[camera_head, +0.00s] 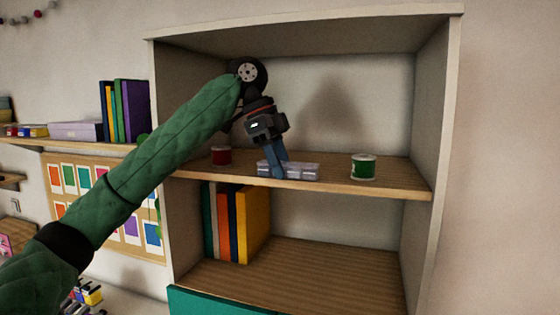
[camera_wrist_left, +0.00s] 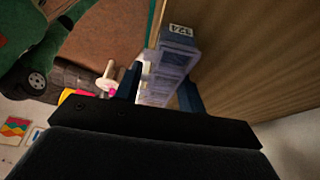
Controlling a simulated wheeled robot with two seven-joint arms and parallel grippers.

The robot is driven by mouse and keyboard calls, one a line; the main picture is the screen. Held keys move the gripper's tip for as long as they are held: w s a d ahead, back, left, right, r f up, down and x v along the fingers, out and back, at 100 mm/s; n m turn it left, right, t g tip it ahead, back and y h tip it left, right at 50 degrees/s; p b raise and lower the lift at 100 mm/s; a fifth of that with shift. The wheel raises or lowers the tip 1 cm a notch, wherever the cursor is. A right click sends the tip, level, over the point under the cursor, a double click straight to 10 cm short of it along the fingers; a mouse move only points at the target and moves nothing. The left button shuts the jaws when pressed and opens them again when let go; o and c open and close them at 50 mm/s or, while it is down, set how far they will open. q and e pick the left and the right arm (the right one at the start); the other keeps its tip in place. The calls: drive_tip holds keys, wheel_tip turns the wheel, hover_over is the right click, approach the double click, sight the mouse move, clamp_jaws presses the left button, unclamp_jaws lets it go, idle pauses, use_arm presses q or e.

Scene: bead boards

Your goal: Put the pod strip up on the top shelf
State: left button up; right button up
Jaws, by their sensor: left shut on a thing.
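The pod strip (camera_head: 304,170) is a pale, clear row of small lidded compartments. It is at the front edge of the top shelf (camera_head: 400,185), between a red spool and a green spool. I cannot tell whether it rests fully on the boards or hangs slightly above. My left gripper (camera_head: 279,171) points down and is shut on the strip near its left end. In the left wrist view the strip (camera_wrist_left: 171,68) shows between the fingers of the left gripper (camera_wrist_left: 160,92), with a small printed label at its far end.
The red spool (camera_head: 221,155) stands left of the strip and the green spool (camera_head: 363,167) right of it. Upright books (camera_head: 236,225) fill the left of the shelf below. The cabinet's side walls and top enclose the space. The shelf behind the strip looks clear.

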sight(263, 162)
use_arm(q)
drive_tip(key=o, duration=1)
drive_tip(key=shift+w+a+f, duration=0.1)
use_arm(e)
drive_tip(key=shift+d, duration=0.1)
